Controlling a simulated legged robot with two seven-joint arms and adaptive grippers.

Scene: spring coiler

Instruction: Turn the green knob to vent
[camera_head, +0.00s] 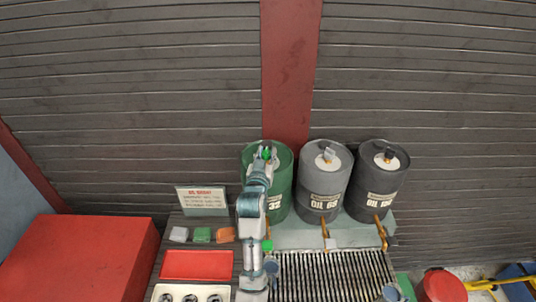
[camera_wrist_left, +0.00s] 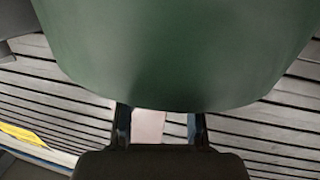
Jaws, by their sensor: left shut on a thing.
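The green drum (camera_head: 282,184) stands at the left of a row of drums, and its label reads "32". The green knob (camera_head: 266,153) shows on top of it, partly covered by my left gripper (camera_head: 265,151). My left arm reaches up to the drum from the front, and the gripper is shut on the knob. In the left wrist view, a broad green surface (camera_wrist_left: 185,50) fills the upper middle. The two fingers (camera_wrist_left: 160,125) stand apart below it, and the knob is not visible there. I cannot read which way the knob points. My right gripper is out of view.
A grey drum (camera_head: 325,186) and a dark drum (camera_head: 378,182) stand close on the right, with similar caps. Brass taps hang over a slatted grate (camera_head: 330,278). A sign (camera_head: 202,198), small blocks and a red tray (camera_head: 196,265) are at left.

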